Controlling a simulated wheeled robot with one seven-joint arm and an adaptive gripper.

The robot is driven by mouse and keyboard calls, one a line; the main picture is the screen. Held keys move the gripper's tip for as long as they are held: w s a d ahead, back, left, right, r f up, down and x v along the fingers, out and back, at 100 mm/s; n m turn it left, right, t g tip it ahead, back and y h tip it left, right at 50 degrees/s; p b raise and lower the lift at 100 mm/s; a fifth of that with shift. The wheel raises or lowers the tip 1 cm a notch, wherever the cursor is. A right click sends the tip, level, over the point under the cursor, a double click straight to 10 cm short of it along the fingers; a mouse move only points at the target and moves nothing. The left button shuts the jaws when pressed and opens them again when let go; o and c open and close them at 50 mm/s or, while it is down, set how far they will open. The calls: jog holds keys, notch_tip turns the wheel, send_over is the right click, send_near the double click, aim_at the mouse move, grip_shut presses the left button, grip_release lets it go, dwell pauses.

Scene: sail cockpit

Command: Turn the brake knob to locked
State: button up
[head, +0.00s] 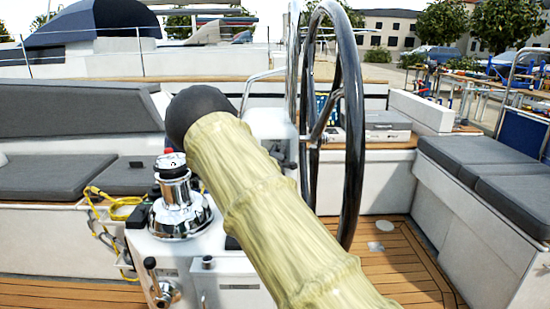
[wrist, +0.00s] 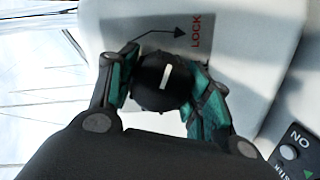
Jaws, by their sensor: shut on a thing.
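The brake knob (wrist: 158,92) is round and black with a short white mark on top. The mark runs nearly up and down in the wrist view. Red LOCK lettering (wrist: 196,30) and a black arrow are on a grey plate just above the knob, to the right of the mark's line. My gripper (wrist: 163,82) has its teal-padded fingers on the left and right sides of the knob and is shut on it. In the head view my arm covers the knob and my gripper.
The black steering wheel (head: 348,120) stands close to the right of my arm. A chrome winch (head: 178,205) with yellow rope (head: 125,207) is on the left. Grey cushioned benches (head: 490,165) line the cockpit. Another switch plate (wrist: 290,152) is at lower right in the wrist view. Teak floor (head: 400,260) is clear on the right.

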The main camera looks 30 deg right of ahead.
jog(key=shift+m, duration=1)
jog(key=o, duration=1.1)
jog(key=shift+c, duration=0.2)
jog(key=v, duration=1.2)
jog(key=shift+d, duration=0.1)
